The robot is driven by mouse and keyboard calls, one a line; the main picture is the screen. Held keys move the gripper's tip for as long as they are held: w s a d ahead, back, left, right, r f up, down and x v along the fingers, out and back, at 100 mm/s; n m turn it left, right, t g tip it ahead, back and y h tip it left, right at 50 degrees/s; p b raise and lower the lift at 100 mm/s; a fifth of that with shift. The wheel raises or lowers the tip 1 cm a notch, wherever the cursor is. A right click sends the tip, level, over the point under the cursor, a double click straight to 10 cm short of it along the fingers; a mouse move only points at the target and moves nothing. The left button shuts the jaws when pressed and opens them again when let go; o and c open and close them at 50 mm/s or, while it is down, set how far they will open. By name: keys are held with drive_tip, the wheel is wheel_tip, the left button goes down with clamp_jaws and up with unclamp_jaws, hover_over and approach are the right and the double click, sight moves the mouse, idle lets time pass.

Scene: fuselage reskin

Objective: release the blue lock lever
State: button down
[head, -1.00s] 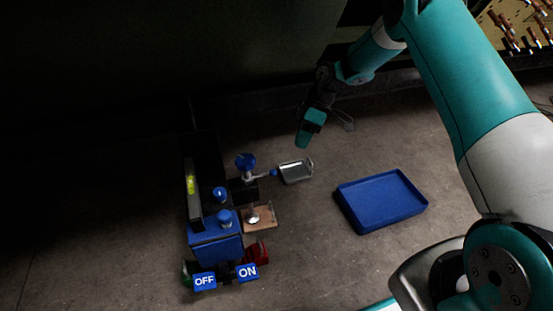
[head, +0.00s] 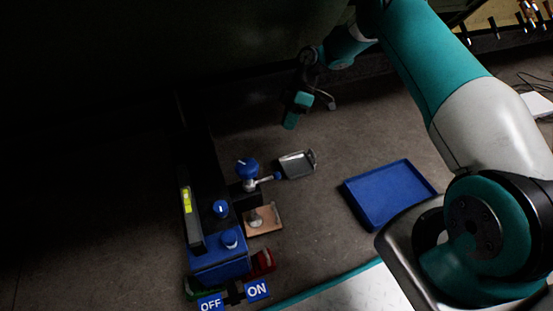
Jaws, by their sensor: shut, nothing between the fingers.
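A silver lever with a blue tip (head: 277,177) sticks out to the right from under a round blue knob (head: 247,168) on the dark fixture. I cannot tell for sure which blue part is the lock lever. My gripper (head: 291,121) has teal fingertips and is shut and empty. It hangs in the air, above the lever in the picture and apart from it.
A small grey tray (head: 298,172) lies close to the lever's tip. A blue tray (head: 390,222) lies on the floor at right, partly hidden by my arm. An OFF sign (head: 210,305) and an ON sign (head: 257,290) stand in front.

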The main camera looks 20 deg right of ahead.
sight(267, 179)
drive_tip(key=shift+d, duration=0.15)
drive_tip(key=s+a+f+b, duration=0.6)
drive_tip(key=s+f+b, duration=0.1)
drive_tip(key=f, duration=0.1)
drive_tip(key=shift+a, duration=0.15)
drive_tip(key=shift+s+r, duration=0.1)
drive_tip(key=shift+s, duration=0.1)
idle(0.4)
